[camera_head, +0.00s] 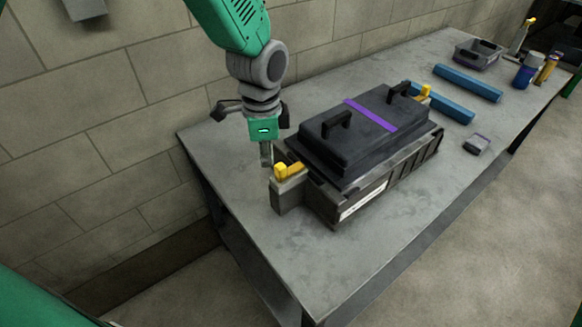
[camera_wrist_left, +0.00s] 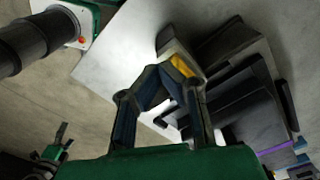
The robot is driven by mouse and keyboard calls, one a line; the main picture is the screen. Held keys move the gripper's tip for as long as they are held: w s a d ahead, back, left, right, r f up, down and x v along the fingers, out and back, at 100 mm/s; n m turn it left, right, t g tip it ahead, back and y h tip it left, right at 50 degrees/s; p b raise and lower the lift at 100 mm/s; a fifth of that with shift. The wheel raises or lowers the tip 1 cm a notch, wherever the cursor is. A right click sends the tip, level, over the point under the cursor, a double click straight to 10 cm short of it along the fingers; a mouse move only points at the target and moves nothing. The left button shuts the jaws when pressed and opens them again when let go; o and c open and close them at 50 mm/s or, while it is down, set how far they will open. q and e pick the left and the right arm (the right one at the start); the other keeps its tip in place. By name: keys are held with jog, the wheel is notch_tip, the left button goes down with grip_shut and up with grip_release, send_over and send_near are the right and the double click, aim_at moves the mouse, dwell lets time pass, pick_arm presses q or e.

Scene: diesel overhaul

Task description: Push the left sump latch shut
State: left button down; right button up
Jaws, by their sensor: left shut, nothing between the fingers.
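The left sump latch (camera_head: 288,170) is a yellow lever on a grey block at the near end of the dark sump case (camera_head: 335,195). My left gripper (camera_head: 266,160) points down, its fingers shut and empty, just left of the latch; contact cannot be told in the head view. In the left wrist view the shut fingertips (camera_wrist_left: 158,74) are close beside the yellow latch (camera_wrist_left: 182,66). How far the lever is closed cannot be told.
The case has a black lid with handles and a purple stripe (camera_head: 370,115). A second yellow latch (camera_head: 425,90) is at its far end. Blue rolls (camera_head: 468,83), a small grey block (camera_head: 477,144), a bin (camera_head: 478,54) and bottles stand farther along the grey bench (camera_head: 290,255). Its near end is clear.

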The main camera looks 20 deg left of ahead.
aim_at(290, 167)
pick_arm(q)
notch_tip(290, 167, down, 7)
jog(key=b, duration=0.3)
jog(key=shift+d, duration=0.15)
pick_arm(e)
notch_tip(290, 167, down, 3)
jog(key=shift+f, duration=0.1)
dwell(1.4)
